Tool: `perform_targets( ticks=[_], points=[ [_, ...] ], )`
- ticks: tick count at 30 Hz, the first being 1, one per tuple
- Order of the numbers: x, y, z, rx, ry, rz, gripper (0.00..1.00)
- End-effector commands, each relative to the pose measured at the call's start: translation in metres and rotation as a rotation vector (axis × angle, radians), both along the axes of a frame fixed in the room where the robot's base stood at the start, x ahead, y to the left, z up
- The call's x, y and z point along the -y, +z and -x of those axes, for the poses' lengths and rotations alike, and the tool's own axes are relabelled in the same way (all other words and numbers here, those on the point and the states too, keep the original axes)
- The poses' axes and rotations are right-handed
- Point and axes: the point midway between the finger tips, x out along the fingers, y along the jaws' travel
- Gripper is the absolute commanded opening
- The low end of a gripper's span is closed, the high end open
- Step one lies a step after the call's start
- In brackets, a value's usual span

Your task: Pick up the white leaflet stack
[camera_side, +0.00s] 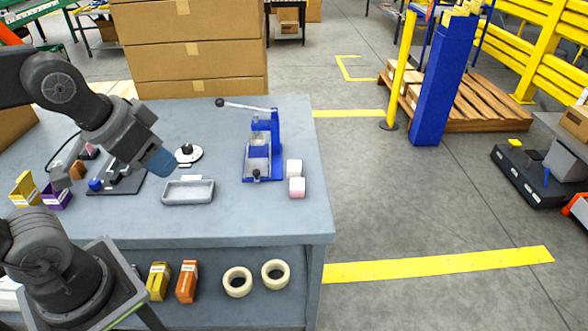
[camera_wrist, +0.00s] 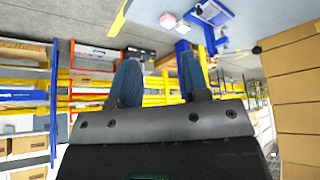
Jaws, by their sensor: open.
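A small white block (camera_side: 294,167), which looks like the white leaflet stack, stands on the grey table right of the blue hand press. In the wrist view the white block (camera_wrist: 182,28) is near the top, beside the pink block (camera_wrist: 167,20). My gripper (camera_side: 160,165) is above the table to the left, near the grey tray, well apart from the white block. In the wrist view its blue fingers (camera_wrist: 161,62) are spread with nothing held between them.
The blue press (camera_side: 262,150) with its raised lever stands between my gripper and the white block. A grey tray (camera_side: 188,197) and a round white-based part (camera_side: 188,154) lie nearby. Yellow (camera_side: 25,188) and purple (camera_side: 56,196) boxes are at left. Large cartons (camera_side: 195,50) stand behind. The table's front right is clear.

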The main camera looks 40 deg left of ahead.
Motion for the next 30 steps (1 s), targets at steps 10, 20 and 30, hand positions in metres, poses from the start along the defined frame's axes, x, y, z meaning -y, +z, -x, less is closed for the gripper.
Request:
perform_targets(
  ticks=[10, 20, 30],
  points=[
    [0.0, 0.0, 0.0, 0.0, 0.0, 0.0, 0.58],
    [0.0, 0.0, 0.0, 0.0, 0.0, 0.0, 0.72],
    [-0.007, 0.014, -0.059, -0.042, 0.121, 0.011, 0.72]
  ],
)
